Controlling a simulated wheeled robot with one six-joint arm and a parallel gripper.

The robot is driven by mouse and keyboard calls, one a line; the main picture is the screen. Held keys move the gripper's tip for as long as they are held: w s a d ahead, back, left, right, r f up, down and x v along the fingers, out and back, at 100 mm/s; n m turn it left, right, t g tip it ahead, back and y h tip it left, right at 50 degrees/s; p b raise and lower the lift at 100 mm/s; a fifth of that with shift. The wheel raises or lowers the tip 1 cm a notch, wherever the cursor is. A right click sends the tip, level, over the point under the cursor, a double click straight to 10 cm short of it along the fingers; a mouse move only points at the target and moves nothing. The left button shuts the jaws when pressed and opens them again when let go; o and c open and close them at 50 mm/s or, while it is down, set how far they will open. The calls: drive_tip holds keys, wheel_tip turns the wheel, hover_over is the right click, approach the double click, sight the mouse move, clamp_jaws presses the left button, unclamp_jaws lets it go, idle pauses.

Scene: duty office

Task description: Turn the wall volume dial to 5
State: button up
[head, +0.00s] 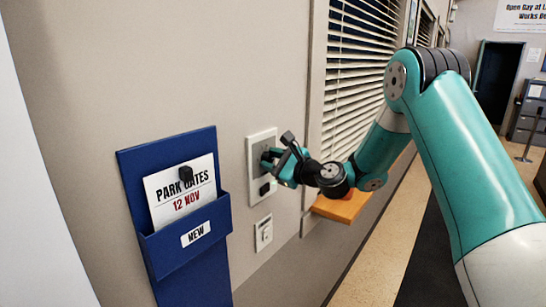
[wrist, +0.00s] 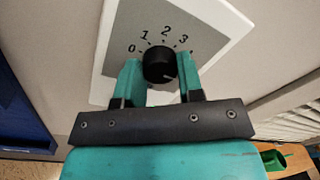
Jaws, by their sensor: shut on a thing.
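The volume dial is a round black knob (wrist: 159,66) on a pale wall plate (wrist: 112,62). The numbers 0, 1, 2 and 3 show along its upper side; a further mark at the right is mostly hidden by a finger. A faint pale line shows at the knob's lower right, beyond the visible 3, but I cannot read its exact number. My gripper (wrist: 158,72) is shut on the knob, one teal finger on each side. In the head view my gripper (head: 274,164) reaches the wall plate (head: 254,141) from the right and covers the dial.
A blue wall holder (head: 166,240) with a "PARK GATES 12 NOV" card (head: 181,192) hangs left of the plate. A small white switch plate (head: 263,233) sits below. Window blinds (head: 350,80) and an orange-brown ledge (head: 342,207) are to the right.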

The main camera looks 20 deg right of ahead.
drive_tip(key=shift+d, duration=0.1)
idle(0.3)
drive_tip(key=o, duration=0.9)
drive_tip(key=b+v, duration=0.8)
drive_tip(key=v, duration=0.9)
drive_tip(key=shift+s+d, duration=0.1)
drive_tip(key=shift+s, duration=0.1)
